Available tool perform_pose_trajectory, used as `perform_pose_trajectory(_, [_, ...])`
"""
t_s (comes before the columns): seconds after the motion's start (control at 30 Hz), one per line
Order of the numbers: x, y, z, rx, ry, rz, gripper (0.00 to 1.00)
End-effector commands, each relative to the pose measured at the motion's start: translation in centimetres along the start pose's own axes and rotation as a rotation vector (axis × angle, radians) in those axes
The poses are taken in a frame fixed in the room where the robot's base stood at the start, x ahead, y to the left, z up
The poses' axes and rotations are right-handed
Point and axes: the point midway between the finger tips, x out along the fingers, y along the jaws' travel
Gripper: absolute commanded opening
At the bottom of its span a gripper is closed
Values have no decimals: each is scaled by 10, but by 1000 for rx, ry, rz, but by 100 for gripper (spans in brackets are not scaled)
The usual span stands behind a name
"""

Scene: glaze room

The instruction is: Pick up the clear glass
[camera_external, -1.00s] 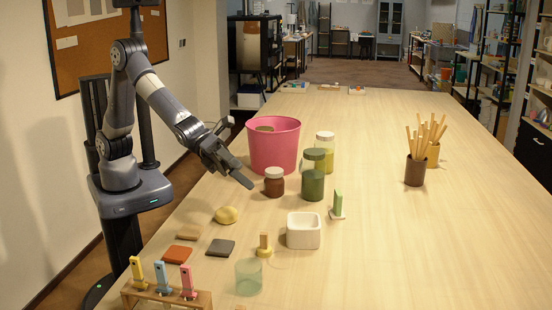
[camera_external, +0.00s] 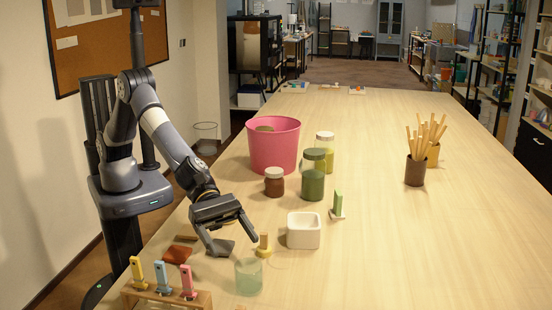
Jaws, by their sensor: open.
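The clear glass (camera_external: 249,277) is a pale greenish, see-through tumbler. It stands upright near the front of the table. My gripper (camera_external: 234,248) is open and empty, with its fingers spread and pointing down toward the front. It is above and behind the glass in the picture, and it appears apart from it. The gripper hides the yellow lump seen earlier and part of the tiles below it.
A wooden-handled yellow stamp (camera_external: 264,246) and a white square bowl (camera_external: 303,231) stand just right of the gripper. A rack (camera_external: 168,297) with several coloured clips is left of the glass. Jars (camera_external: 313,186) and a pink bucket (camera_external: 274,146) stand behind.

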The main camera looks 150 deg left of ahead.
Motion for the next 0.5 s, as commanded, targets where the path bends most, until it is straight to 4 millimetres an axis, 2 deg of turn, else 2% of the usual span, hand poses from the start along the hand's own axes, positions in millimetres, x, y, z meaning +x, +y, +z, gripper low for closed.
perform_pose_trajectory(0.27, [12,0,-1,-2,1,0,78])
perform_pose_trajectory(0.5, [36,3,-4,-2,2,0,78])
